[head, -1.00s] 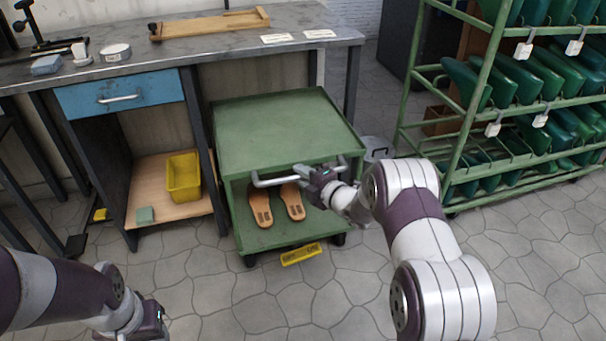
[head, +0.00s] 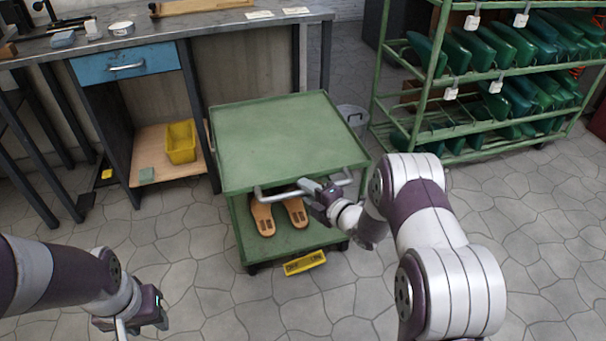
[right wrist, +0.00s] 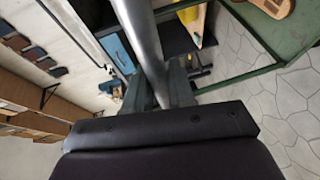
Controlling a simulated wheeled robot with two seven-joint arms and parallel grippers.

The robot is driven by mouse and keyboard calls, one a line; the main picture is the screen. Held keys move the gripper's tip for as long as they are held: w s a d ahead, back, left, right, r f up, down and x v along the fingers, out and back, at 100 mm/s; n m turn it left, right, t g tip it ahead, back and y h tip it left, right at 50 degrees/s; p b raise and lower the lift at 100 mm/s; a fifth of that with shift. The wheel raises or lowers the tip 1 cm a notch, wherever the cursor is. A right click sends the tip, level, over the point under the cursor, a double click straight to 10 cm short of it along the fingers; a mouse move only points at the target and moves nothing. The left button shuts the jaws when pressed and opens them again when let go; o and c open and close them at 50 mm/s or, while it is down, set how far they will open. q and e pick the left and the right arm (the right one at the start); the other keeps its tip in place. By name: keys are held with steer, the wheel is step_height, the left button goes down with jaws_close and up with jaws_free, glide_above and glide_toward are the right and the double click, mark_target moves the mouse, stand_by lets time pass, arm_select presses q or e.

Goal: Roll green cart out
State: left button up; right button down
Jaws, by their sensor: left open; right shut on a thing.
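The green cart (head: 285,135) has a flat, empty top and a lower shelf. It stands in front of the workbench, with its top clear of the bench edge. A grey bar handle (head: 283,191) runs along its near side. My right gripper (head: 318,189) is shut on the handle, right of its middle. In the right wrist view the handle (right wrist: 148,45) passes between the fingers (right wrist: 162,88). My left gripper (head: 140,322) is open and empty above the floor at lower left, away from the cart.
The workbench (head: 190,28) has a blue drawer (head: 125,64) and a low shelf with a yellow bin (head: 180,141). A grey bucket (head: 353,118) stands behind right. Near floor is clear.

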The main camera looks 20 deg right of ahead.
steer(key=shift+s+d+p, duration=0.1)
steer(key=shift+s+p, duration=0.55)
steer(key=shift+s, duration=1.85)
steer(key=c, duration=1.1)
jaws_free()
steer(key=shift+o, duration=0.2)
steer(key=p+v, duration=0.4)
steer(key=v, duration=0.8)
steer(key=shift+s+d+p, duration=0.15)
steer(key=shift+s+p, duration=0.2)
steer(key=shift+p, duration=0.05)
